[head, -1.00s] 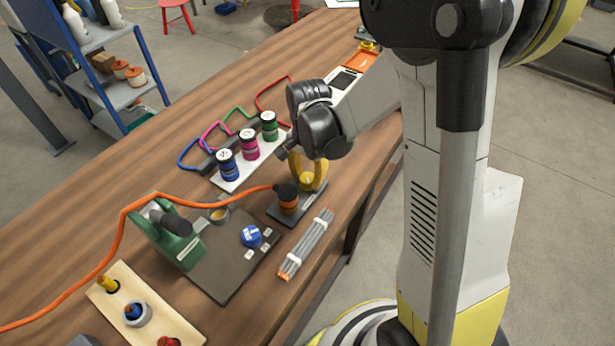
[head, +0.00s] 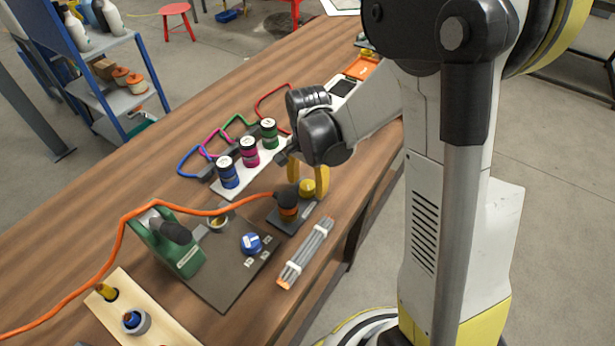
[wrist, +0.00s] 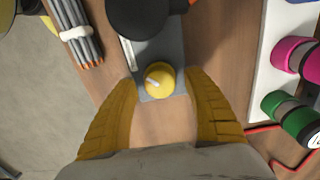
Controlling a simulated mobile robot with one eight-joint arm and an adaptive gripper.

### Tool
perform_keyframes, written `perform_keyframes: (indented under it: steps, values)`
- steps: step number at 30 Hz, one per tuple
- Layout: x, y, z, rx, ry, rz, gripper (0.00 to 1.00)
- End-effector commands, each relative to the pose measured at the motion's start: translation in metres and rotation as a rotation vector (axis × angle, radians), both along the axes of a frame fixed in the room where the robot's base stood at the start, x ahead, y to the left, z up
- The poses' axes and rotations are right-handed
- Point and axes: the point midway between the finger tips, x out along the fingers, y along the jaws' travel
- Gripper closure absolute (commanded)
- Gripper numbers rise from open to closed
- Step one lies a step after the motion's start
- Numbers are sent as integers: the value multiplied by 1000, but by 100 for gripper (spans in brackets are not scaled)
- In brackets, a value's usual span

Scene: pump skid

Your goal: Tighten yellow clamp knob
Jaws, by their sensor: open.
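The yellow clamp knob (head: 307,187) sits on a small dark grey base plate (head: 302,222), beside a black and orange cable fitting (head: 287,198). In the wrist view the knob (wrist: 160,80) is round with a pale pointer mark that slants toward the upper left. My gripper (head: 307,180) is open above the plate, with its yellow fingers pointing down around the knob area. In the wrist view my fingers (wrist: 165,85) stand apart on the left and right of the knob, with gaps on both sides. Neither finger visibly touches it.
An orange cable (head: 190,207) runs from the fitting across a green pump (head: 178,245). A tied bundle of grey rods (head: 306,254) lies in front of the plate. Blue, magenta and green canisters (head: 249,151) stand on a white strip behind. A blue knob (head: 251,243) sits on a dark plate.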

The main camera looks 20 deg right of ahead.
Motion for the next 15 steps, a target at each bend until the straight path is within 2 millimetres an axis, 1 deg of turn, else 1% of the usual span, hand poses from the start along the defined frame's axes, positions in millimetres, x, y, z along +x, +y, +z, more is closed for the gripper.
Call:
perform_keyframes:
  steps: [2,5,12,15]
  values:
    - [0,0,9,0,0,0,41]
    - [-1,0,27,0,0,0,41]
    - [-1,0,81,0,0,0,41]
    - [-1,0,98,0,0,0,41]
